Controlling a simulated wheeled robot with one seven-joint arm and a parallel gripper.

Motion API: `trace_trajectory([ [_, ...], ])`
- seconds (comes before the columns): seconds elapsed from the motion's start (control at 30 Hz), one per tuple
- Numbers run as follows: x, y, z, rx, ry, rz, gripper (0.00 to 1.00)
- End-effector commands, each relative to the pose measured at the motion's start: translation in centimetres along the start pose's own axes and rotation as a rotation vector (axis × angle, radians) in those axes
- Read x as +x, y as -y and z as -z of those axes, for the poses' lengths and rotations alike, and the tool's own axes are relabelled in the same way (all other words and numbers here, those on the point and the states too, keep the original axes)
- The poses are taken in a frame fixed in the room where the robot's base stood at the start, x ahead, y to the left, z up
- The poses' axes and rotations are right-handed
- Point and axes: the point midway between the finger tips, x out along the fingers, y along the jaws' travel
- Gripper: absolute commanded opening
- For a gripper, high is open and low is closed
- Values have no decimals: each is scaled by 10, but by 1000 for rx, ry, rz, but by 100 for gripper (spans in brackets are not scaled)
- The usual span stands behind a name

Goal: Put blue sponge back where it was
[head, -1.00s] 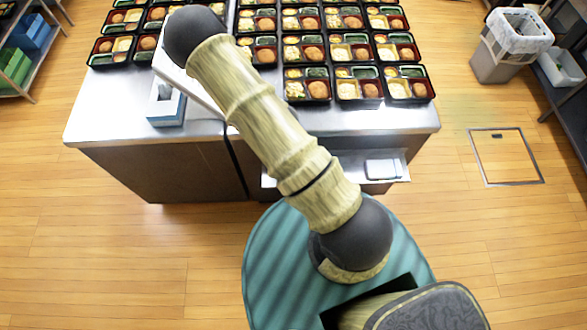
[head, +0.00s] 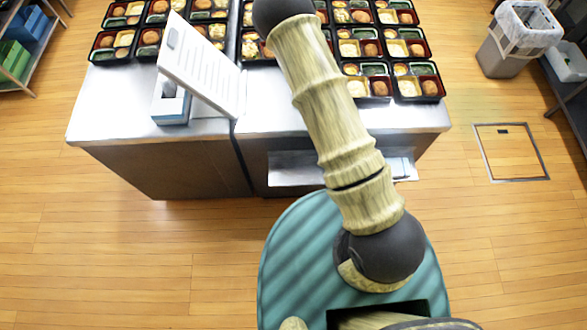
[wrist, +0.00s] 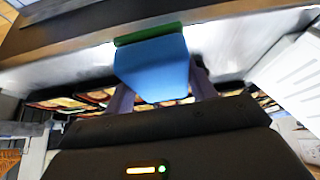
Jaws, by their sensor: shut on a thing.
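The blue sponge (wrist: 152,68) with a green layer (wrist: 147,35) along one side is in the wrist view. My gripper (wrist: 160,85) is shut on it, with a dark finger at each side. The green layer points away from the gripper body. A metal counter surface (wrist: 225,48) shows behind the sponge; I cannot tell whether the sponge touches it. In the head view my gripper and the sponge do not show; my arm reaches up over the counter (head: 115,105) and out of the top of the picture.
Rows of filled bento trays (head: 418,85) cover the back of the counter. A tilted white panel (head: 200,65) stands by a blue-and-white box (head: 171,104) at the left. A low metal shelf (head: 292,168) juts from the front. A bin (head: 518,40) stands at right.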

Motion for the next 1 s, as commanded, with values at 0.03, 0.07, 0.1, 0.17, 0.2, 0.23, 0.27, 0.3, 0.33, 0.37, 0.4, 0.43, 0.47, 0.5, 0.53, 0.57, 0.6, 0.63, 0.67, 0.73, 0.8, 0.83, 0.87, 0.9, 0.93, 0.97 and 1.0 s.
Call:
trace_trajectory([
  [0.03,0,0,0,-1,0,1,34],
  [0.07,0,0,0,-1,0,1,34],
  [0.1,0,1,0,-1,0,1,34],
  [0.17,0,1,0,-1,0,1,34],
  [0.2,0,1,0,-1,0,1,34],
  [0.23,0,1,0,-1,0,1,34],
  [0.27,0,1,0,-1,0,1,34],
  [0.3,0,1,0,-2,0,1,34],
  [0.33,0,1,0,-3,0,2,34],
  [0.37,1,2,0,-7,0,4,34],
  [0.4,3,4,0,-16,-1,10,34],
  [0.43,4,7,0,-27,-1,16,34],
  [0.47,6,10,0,-40,-2,23,34],
  [0.5,10,16,0,-66,-2,38,34],
  [0.53,12,22,0,-89,-3,51,34],
  [0.57,15,28,1,-116,-3,67,34],
  [0.6,18,38,2,-158,-5,92,34],
  [0.63,21,45,2,-194,-6,114,34],
  [0.67,23,53,3,-233,-7,136,34],
  [0.73,26,72,3,-330,-9,192,34],
  [0.8,27,88,3,-434,-9,251,34],
  [0.83,27,95,3,-476,-10,276,34],
  [0.87,26,100,3,-517,-11,299,34],
  [0.9,25,107,2,-570,-11,328,34],
  [0.93,24,111,2,-608,-11,350,34],
  [0.97,23,115,2,-643,-11,370,34],
  [1.0,22,119,0,-690,-10,396,34],
])
